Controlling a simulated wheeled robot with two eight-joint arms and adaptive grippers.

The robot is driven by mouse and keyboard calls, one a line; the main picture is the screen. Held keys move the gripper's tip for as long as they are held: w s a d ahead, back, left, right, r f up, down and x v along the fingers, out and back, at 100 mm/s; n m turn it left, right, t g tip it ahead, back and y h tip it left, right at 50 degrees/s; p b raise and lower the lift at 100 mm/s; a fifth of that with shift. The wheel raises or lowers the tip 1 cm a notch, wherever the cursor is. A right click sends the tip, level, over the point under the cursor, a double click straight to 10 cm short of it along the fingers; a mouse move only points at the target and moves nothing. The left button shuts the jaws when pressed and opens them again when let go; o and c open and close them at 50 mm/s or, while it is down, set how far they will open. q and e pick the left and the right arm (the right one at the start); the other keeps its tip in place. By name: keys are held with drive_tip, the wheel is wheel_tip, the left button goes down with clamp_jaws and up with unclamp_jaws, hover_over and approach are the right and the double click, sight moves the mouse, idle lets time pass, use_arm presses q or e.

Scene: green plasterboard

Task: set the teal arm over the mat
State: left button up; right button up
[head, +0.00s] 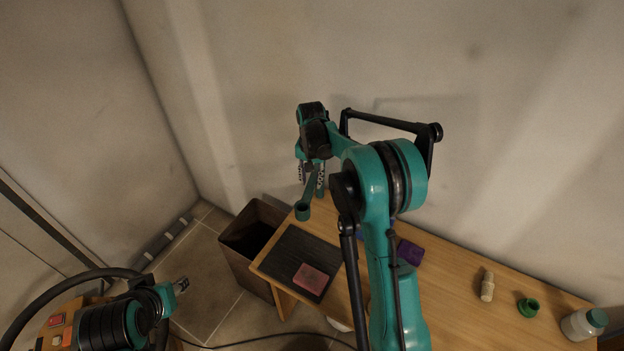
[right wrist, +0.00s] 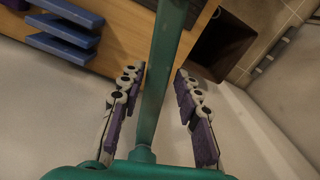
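The teal arm (head: 304,209) is a long bar with a round end, hanging tilted and downward from my right gripper (head: 311,183). In the right wrist view, the teal arm (right wrist: 160,80) runs between the two purple-padded fingers, which close on its sides; that right gripper (right wrist: 161,72) looks shut on it. The dark ribbed mat (head: 292,247) lies at the left end of the wooden table. The bar's round end appears above the mat's far edge in the head view; its height is hard to judge. My left gripper (head: 182,284) is low at the left, too small to read.
A pink block (head: 311,279) lies on the mat. A brown bin (head: 262,213) stands left of the table. A purple block (head: 410,252), a wooden piece (head: 487,287), a green ring-like piece (head: 528,306) and a white jar (head: 582,323) stand rightward. A blue rack (right wrist: 65,38) shows in the wrist view.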

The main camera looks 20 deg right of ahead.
sight(311, 182)
drive_tip(key=shift+r, duration=0.1)
wheel_tip(311, 182, up, 12)
idle(0.6)
idle(0.4)
drive_tip(key=s+a+r+n+t+b, duration=0.1)
drive_tip(key=s+a+r+n+t, duration=0.1)
drive_tip(key=s, duration=0.5)
drive_tip(key=s+a+r+n+t+b, duration=0.1)
drive_tip(key=s+a+r+t, duration=0.1)
drive_tip(key=s, duration=0.6)
drive_tip(key=s+f+n+t, duration=0.1)
drive_tip(key=s+f+n, duration=0.1)
drive_tip(key=s+f, duration=0.2)
drive_tip(key=s+a+f+n+t+b, duration=0.1)
drive_tip(key=s+f+n+t, duration=0.1)
drive_tip(key=s, duration=0.7)
drive_tip(key=shift+s+a+f+b, duration=0.3)
drive_tip(key=shift+f, duration=0.6)
